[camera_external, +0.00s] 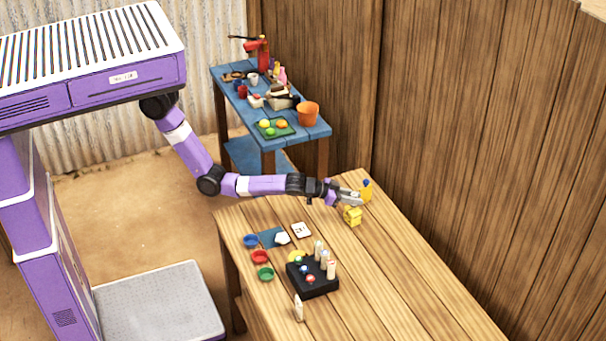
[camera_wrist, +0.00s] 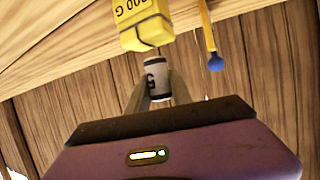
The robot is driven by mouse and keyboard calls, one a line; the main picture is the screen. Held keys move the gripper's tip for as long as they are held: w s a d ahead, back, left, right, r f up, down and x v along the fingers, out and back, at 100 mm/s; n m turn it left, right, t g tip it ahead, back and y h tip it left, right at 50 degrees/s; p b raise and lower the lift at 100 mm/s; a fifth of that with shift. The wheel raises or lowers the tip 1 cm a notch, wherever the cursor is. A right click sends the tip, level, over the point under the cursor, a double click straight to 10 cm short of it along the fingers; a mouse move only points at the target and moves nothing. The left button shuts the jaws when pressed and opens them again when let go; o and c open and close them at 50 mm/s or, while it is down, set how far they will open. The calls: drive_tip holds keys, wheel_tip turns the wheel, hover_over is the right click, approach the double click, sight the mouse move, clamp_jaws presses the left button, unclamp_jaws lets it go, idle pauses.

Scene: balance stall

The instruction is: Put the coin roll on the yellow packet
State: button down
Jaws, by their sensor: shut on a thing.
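My gripper (camera_external: 354,198) is over the far end of the wooden table. It is shut on the coin roll (camera_wrist: 157,82), a white cylinder with a dark band and a "5", between the fingers in the wrist view. The yellow packet (camera_external: 353,216) stands on the table just below the gripper. In the wrist view the yellow packet (camera_wrist: 143,27), with black "G" lettering, is right by the end of the coin roll. I cannot tell whether they touch. In the external view the coin roll is hard to make out at the fingers.
A yellow object with a blue tip (camera_external: 366,189) stands just behind the packet. A black tray (camera_external: 313,288) with upright pale rolls stands nearer. Blue (camera_external: 251,241), red (camera_external: 260,257) and green (camera_external: 265,273) bowls line the left edge. The table's right side is clear.

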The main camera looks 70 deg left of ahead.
drive_tip(key=shift+f, duration=0.75)
drive_tip(key=shift+f, duration=0.15)
drive_tip(key=c, duration=1.1)
unclamp_jaws()
drive_tip(key=shift+c, duration=0.2)
